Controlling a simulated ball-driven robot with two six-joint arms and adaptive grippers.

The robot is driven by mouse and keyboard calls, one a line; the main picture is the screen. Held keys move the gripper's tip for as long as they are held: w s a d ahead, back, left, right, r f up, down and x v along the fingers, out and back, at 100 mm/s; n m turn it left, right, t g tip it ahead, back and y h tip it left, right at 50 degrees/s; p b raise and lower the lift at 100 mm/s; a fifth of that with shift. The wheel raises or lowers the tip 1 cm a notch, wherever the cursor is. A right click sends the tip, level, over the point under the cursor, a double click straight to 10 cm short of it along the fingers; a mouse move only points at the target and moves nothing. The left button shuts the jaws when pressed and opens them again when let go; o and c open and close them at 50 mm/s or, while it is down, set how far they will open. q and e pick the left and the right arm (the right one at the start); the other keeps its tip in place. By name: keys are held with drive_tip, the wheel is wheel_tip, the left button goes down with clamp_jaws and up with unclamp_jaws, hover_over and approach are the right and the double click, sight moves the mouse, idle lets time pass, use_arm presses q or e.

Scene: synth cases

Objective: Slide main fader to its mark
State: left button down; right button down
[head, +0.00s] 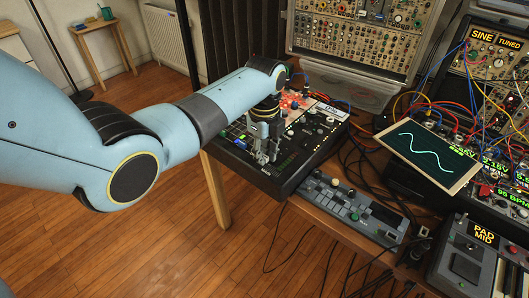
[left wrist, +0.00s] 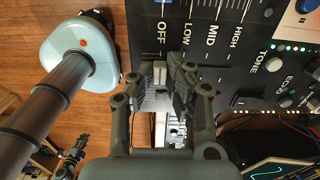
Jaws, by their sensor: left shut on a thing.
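The black mixer panel (head: 287,185) lies on the wooden desk in the head view. My left gripper (head: 262,156) reaches down over its front left part. In the left wrist view the fingers of my left gripper (left wrist: 160,78) are shut on a pale fader cap, which they mostly hide. The cap sits at the panel's edge by the word OFF (left wrist: 161,38). The marks LOW, MID and HIGH (left wrist: 236,38) run to the right of it. A small dark shape at the lower left of that view looks like my right gripper (left wrist: 75,150); its jaws are unclear.
A grey keyboard-like unit (head: 350,212) lies right of the mixer. A screen with a wave (head: 428,155) and cabled synth racks (head: 490,60) stand further right. Knobs marked TONE and ECHO (left wrist: 275,65) are near the fader. The wooden floor (head: 170,235) at left is mostly clear.

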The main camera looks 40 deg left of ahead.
use_arm(q)
drive_tip(key=shift+w+d+f+b, duration=0.1)
drive_tip(key=shift+w+b, duration=0.55)
drive_tip(key=shift+w, duration=0.65)
drive_tip(key=c, duration=1.3)
unclamp_jaws()
wheel_tip(320, 180, up, 12)
drive_tip(key=shift+r, duration=0.1)
